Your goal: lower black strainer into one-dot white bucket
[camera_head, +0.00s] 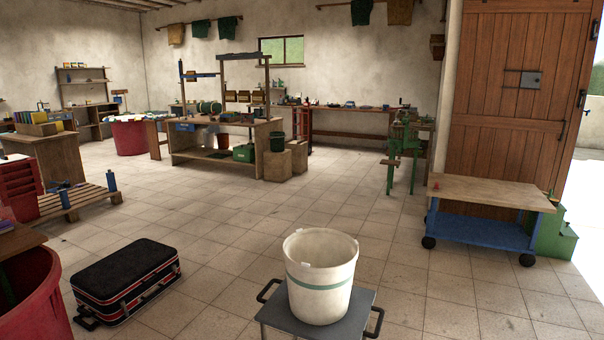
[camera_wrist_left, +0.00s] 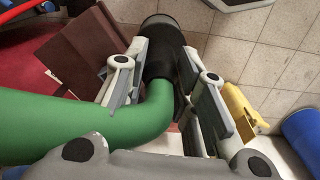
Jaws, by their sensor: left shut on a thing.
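A white bucket (camera_head: 318,306) with a green band stands upright on a small grey stand in the head view. Its mouth is open and I see nothing in it, though its bottom is hidden. I cannot make out a dot on it. In the left wrist view my left gripper (camera_wrist_left: 163,62) is shut on a black cylindrical piece, which appears to be the black strainer (camera_wrist_left: 160,32). A thick green hose (camera_wrist_left: 60,128) bends into it. The left gripper and strainer are not in the head view. My right gripper is in neither view.
The grey stand (camera_head: 362,303) has black handles at its sides. A black case (camera_head: 125,275) lies on the floor left of it. A red tub (camera_head: 45,290) stands at the left edge. A wheeled wooden-topped cart (camera_head: 490,192) is at the right. The tiled floor between is clear.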

